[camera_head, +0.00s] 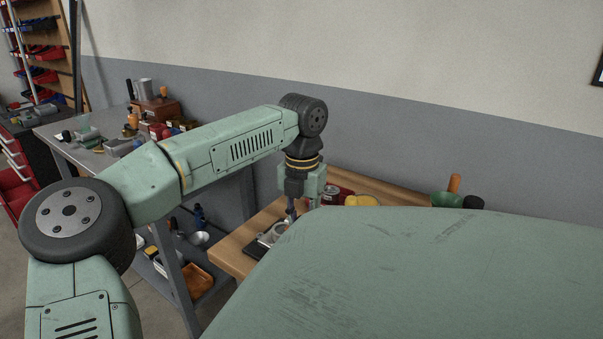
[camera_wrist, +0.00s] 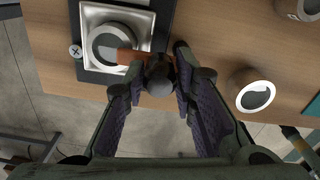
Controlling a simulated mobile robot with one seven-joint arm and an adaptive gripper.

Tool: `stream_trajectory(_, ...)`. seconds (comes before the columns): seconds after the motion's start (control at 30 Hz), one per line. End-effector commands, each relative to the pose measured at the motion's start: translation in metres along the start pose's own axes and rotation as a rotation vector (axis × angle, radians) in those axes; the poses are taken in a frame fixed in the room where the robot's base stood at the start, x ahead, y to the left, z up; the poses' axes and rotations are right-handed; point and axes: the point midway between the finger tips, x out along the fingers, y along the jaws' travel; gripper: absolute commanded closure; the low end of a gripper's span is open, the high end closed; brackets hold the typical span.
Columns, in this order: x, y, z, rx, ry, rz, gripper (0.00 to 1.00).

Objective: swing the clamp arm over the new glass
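In the wrist view, a square metal plate (camera_wrist: 92,12) on a dark base holds a round ringed glass (camera_wrist: 112,42). A copper-brown clamp arm (camera_wrist: 128,57) reaches from the ring's right edge to a dark knob (camera_wrist: 160,74). The arm's inner end laps the ring's rim. My gripper (camera_wrist: 160,67) has one finger on each side of the knob. The fingers look apart, with a small gap at the right; contact at the left is unclear. In the head view, my gripper (camera_head: 291,212) is low over the bench, its fingers partly hidden.
A white-rimmed round piece (camera_wrist: 255,96) sits on the wooden bench (camera_wrist: 215,40) at the right, with another (camera_wrist: 308,8) at the upper right. The bench edge runs beneath my fingers. A cluttered grey bench (camera_head: 105,155) stands at the left.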

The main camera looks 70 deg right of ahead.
Motion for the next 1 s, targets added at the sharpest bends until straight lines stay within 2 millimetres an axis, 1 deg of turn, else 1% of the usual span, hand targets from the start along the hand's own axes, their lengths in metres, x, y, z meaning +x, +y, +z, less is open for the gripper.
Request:
stream_trajectory(0.03, 0.0, 0.0, 0.0, 0.0, 0.0, 0.0, 0.69)
stream_trajectory(0.23, 0.0, 0.0, 0.0, 0.001, 0.001, 0.0, 0.57)
stream_trajectory(0.47, 0.0, 0.0, 0.0, 0.002, 0.001, 0.0, 0.57)
stream_trajectory(0.57, -0.003, 0.0, 0.0, 0.002, 0.001, 0.001, 0.57)
stream_trajectory(0.67, -0.014, 0.0, 0.0, 0.001, 0.0, 0.002, 0.57)
stream_trajectory(0.77, -0.032, 0.0, 0.0, 0.001, -0.001, 0.001, 0.57)
stream_trajectory(1.0, -0.084, 0.0, 0.001, 0.0, -0.002, 0.001, 0.57)
